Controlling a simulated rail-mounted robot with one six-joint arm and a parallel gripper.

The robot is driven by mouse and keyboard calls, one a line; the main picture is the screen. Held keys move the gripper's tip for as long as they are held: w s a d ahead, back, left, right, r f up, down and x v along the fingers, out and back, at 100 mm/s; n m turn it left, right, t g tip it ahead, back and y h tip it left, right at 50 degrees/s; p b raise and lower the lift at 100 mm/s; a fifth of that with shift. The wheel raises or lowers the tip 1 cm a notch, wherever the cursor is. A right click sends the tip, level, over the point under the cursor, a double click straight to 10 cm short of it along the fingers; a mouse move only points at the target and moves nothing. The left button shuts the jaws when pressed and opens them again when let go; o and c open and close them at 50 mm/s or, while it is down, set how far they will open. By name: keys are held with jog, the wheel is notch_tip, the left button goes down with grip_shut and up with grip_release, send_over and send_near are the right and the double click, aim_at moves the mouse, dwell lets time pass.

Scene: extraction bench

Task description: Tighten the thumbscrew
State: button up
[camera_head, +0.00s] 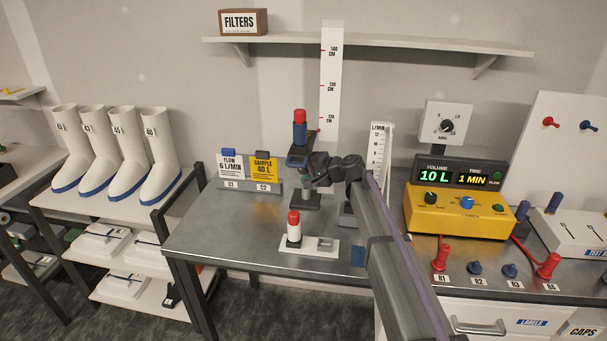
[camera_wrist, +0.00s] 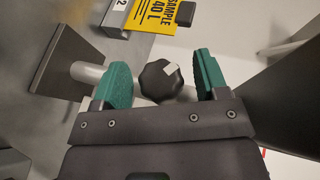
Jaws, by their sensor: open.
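The thumbscrew (camera_wrist: 160,81) is a black lobed knob with a pale mark on its face, in the middle of the wrist view. My gripper (camera_wrist: 161,80) is open, its green-padded fingers on either side of the knob. Gaps show between the knob and both fingers, and nothing is held. A light round post (camera_wrist: 86,71) rises from a dark base plate (camera_wrist: 65,62) left of the knob. In the head view, my arm covers the thumbscrew. There the post's base (camera_head: 305,201) stands on the bench, and a red-topped dark blue cylinder (camera_head: 300,127) sits above my gripper.
A red-and-white bottle (camera_head: 293,228) stands on a white plate in front. Two cards, blue-topped (camera_head: 230,167) and yellow (camera_head: 263,169), stand left of the post. A tall height scale (camera_head: 330,75) is behind. A yellow pump box (camera_head: 460,212) is right of my arm. The bench's left front (camera_head: 215,233) is clear.

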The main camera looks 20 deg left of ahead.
jog(key=shift+c, duration=0.4)
jog(key=c, duration=0.8)
jog(key=shift+c, duration=0.2)
jog(key=shift+f+y+b, duration=0.2)
jog(key=shift+y+b, duration=0.1)
jog(key=shift+b, duration=0.3)
jog(key=shift+f+y+b, duration=0.15)
jog(key=shift+y+b, duration=0.35)
jog(key=shift+b, duration=0.35)
jog(key=m+y+b, duration=0.1)
jog(key=y+b, duration=0.1)
jog(key=b, duration=0.1)
jog(key=m+t+y+b, duration=0.1)
jog(key=y+b, duration=0.1)
jog(key=b, duration=0.1)
jog(key=shift+b, duration=0.3)
jog(key=shift+r+m+y+b, duration=0.3)
jog(key=shift+m+y+b, duration=0.25)
jog(key=shift+y, duration=0.25)
